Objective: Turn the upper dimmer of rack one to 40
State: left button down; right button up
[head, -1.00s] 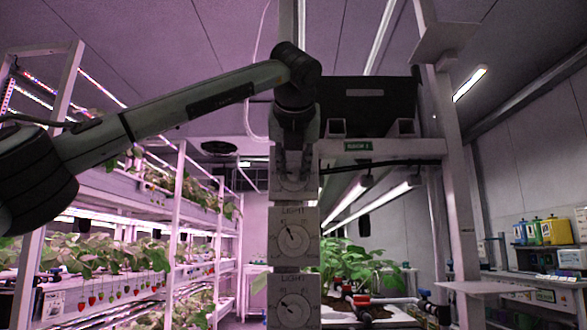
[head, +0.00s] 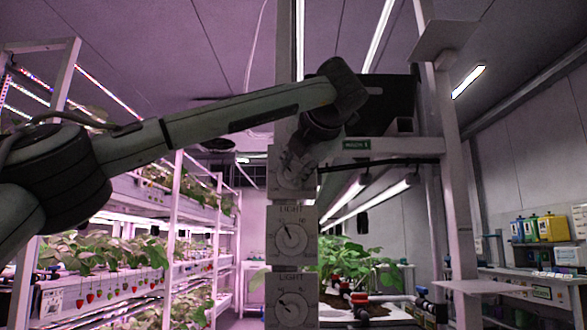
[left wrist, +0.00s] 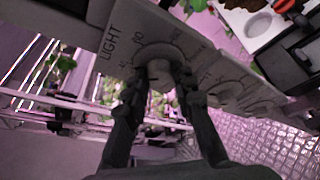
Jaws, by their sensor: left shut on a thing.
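A column of white dimmer boxes stands in the middle of the head view. The top dimmer (head: 283,193) is mostly hidden behind my left gripper (head: 293,168), which is tilted with its wrist up and to the right. In the left wrist view my left gripper (left wrist: 158,78) is shut on the round knob (left wrist: 158,68) of a dial plate (left wrist: 140,28) marked LIGHT. The fingers hide part of its scale, and I cannot read the setting. The middle dimmer (head: 291,238) and bottom dimmer (head: 292,304) show pointers toward the upper left. My right gripper is not in view.
A green sign (head: 357,144) is on the rack beam right of the column. Plants (head: 345,258) and red-handled pipework (head: 360,298) lie below it. Strawberry racks (head: 100,285) fill the left. A shelf with coloured containers (head: 540,230) is at the right.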

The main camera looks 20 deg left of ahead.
pick_arm(q)
jog(key=shift+m+y, duration=0.3)
jog(key=shift+m, duration=0.2)
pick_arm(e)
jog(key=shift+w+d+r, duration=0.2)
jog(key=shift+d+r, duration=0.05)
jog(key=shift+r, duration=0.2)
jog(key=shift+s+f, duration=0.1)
pick_arm(q)
jog(key=c, duration=1.3)
grip_release()
jog(key=shift+d, duration=0.1)
jog(key=shift+o, duration=0.2)
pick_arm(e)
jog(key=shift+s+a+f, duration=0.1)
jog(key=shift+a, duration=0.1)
pick_arm(q)
jog(key=v, duration=1.2)
jog(key=shift+f, duration=0.1)
